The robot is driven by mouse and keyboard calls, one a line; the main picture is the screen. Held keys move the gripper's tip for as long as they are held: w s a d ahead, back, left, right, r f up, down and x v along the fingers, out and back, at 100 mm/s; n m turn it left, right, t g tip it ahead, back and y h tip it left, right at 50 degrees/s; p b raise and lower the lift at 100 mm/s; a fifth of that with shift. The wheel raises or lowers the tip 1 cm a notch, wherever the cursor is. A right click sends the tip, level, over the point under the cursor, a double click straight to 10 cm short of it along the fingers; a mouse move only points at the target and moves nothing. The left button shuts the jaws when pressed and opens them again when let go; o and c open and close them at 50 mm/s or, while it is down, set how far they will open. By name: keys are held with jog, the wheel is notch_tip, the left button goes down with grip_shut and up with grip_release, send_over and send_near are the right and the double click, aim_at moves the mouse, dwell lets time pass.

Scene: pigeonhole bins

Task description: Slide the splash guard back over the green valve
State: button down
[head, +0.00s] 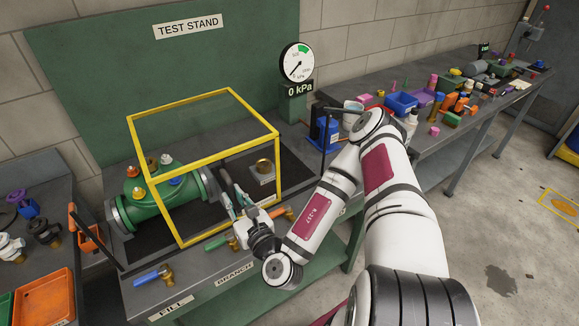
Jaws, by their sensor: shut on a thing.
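The splash guard (207,101) is a clear box with a yellow frame on the test stand bench. The green valve (150,207) is a green body with grey flanges and coloured fittings on top. The guard covers its right part in the picture; its left flange shows outside the guard's left side. My gripper (232,195) is at the guard's front face, toward its right half, and is shut on the guard there. The exact grip is small and partly hidden by my fingers.
Blue (152,274), green (217,242) and orange (290,213) handles line the bench's front edge. A gauge reading 0 kPa (297,63) is behind. An orange holder (88,232) stands left of the valve.

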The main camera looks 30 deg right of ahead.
jog(key=a+p, duration=0.2)
jog(key=a, duration=1.4)
jog(key=shift+a, duration=0.15)
jog(key=c, duration=1.5)
grip_release()
jog(key=shift+s, duration=3.75)
